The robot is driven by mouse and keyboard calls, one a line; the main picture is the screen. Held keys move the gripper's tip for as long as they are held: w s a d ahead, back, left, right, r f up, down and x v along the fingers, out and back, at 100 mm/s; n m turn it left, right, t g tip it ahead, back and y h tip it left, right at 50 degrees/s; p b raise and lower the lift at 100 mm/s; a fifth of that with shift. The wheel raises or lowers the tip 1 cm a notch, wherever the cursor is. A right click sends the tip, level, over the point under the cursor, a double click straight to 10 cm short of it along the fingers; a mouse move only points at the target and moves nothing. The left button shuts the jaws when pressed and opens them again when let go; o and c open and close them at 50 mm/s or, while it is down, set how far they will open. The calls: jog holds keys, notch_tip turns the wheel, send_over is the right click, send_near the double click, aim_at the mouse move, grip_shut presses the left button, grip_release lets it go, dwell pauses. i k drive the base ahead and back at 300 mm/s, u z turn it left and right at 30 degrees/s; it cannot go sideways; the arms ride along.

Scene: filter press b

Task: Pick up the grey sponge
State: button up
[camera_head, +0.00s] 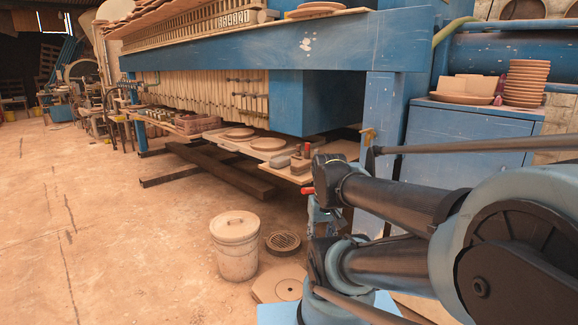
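A small greyish block (283,161), which looks like the grey sponge, lies near the front end of a low wooden board (240,146) under the blue press. It is small in the picture, so its material is hard to make out. A brown block with a dark upright part (301,162) stands close on its right. My arm fills the right side, with its links reaching left toward the board's end. I cannot make out my gripper's fingers.
Round tan plates (268,144) lie on the board. A lidded white bucket (235,246), a round drain grate (283,242) and a flat tan slab (279,284) are on the floor. A blue cabinet (466,149) bears stacked dishes (525,83). The floor at left is open.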

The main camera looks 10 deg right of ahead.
aim_at(282, 161)
jog(key=z, duration=1.9)
jog(key=k, duration=1.3)
jog(key=u, duration=1.3)
jog(key=i, duration=1.7)
jog(key=z, duration=0.05)
